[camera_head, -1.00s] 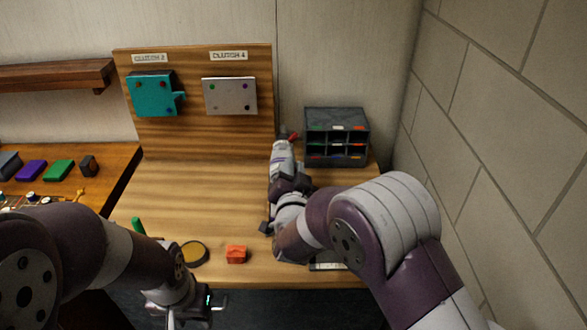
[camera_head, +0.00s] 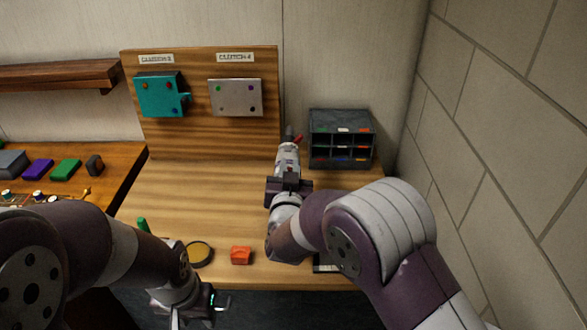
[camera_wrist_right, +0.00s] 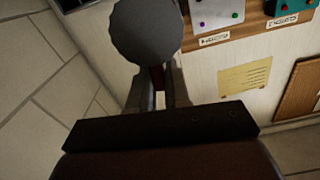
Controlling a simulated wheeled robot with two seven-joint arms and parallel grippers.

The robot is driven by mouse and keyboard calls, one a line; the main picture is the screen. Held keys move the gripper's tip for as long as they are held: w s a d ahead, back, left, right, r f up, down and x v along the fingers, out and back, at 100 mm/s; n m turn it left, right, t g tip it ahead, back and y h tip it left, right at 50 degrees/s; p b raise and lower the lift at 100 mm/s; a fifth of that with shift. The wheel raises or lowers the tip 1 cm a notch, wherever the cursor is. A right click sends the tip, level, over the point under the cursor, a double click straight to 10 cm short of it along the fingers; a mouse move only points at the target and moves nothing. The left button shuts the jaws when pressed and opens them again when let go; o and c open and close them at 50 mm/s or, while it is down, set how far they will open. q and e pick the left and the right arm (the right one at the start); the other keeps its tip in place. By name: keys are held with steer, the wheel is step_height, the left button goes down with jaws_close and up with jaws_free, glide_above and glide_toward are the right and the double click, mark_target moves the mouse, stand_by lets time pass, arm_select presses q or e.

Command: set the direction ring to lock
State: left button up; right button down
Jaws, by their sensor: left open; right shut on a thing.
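My right gripper (camera_head: 288,154) is raised over the back of the bench, left of the drawer unit. It is shut on a tool with a dark grey, many-sided round end (camera_wrist_right: 147,32), which fills the upper middle of the right wrist view. A dark reddish part of it shows between the fingers. In the head view the tool is small, with a dark tip and a red bit (camera_head: 298,139). I cannot make out a direction ring or its setting. My left gripper (camera_head: 218,304) is open and empty at the bench's front edge.
A wooden board (camera_head: 200,140) carries a teal box (camera_head: 158,97) and a grey plate (camera_head: 235,98), under clutch labels. A dark drawer unit (camera_head: 342,116) stands back right. An orange-red block (camera_head: 241,256) and a round yellow-topped disc (camera_head: 198,253) lie in front. The middle bench is clear.

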steer(key=shift+a+n, duration=0.25)
steer(key=shift+n, duration=0.35)
steer(key=c, duration=1.2)
jaws_free()
steer(key=shift+o, duration=0.2)
steer(key=shift+a, duration=0.1)
steer(key=shift+s, duration=0.1)
steer(key=s+b, duration=0.2)
steer(key=s, duration=1)
steer(key=shift+s+b, duration=0.3)
steer(key=shift+b, duration=0.1)
